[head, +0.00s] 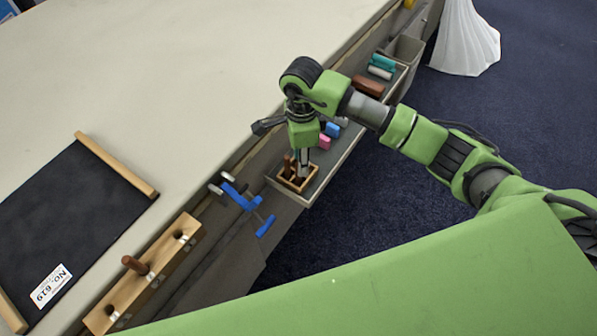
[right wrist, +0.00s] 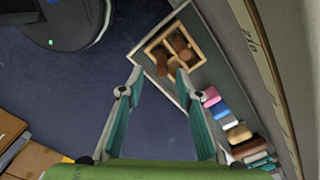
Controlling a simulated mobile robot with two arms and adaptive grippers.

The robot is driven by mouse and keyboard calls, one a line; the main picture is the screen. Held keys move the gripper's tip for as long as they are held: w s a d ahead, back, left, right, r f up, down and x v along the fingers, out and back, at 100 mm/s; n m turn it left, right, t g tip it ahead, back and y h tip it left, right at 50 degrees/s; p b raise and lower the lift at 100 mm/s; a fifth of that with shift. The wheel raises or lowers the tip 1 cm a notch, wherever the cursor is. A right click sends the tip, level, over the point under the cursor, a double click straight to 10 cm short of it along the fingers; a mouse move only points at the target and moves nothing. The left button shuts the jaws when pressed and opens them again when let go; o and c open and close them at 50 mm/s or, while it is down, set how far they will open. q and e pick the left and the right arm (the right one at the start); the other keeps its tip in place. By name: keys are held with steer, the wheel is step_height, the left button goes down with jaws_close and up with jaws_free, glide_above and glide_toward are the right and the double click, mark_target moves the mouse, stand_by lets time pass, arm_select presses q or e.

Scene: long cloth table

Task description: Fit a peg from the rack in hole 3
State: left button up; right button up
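A small wooden rack (head: 284,181) with brown pegs sits in the grey tray along the table's edge. It also shows in the right wrist view (right wrist: 150,47), where several brown pegs (right wrist: 179,44) stand or lean in it. My right gripper (right wrist: 159,76) is open and empty, its fingers pointing at the rack. In the head view, the right gripper (head: 303,160) is above the rack and partly hides it. A long wooden block (head: 160,279) with holes lies at the lower left. One brown peg (head: 132,264) stands in its middle hole. The hole labels are too small to read. My left gripper is not in view.
The tray (head: 340,160) also holds pink, blue, brown and teal items beyond the rack. A blue clamp-like tool (head: 240,197) hangs between rack and block. A black mat (head: 65,205) with wooden bars lies left. The pale tabletop is mostly clear.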

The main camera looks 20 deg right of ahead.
steer(key=shift+f, duration=0.45)
steer(key=shift+a+f+p, duration=0.2)
steer(key=shift+f+p, duration=0.35)
steer(key=shift+f, duration=0.6)
step_height(320, 180, down, 2)
steer(key=shift+w+f, duration=0.15)
steer(key=shift+f, duration=0.4)
steer(key=shift+c, duration=0.4)
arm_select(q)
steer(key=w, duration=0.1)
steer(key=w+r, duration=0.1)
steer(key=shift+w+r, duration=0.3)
arm_select(e)
jaws_close()
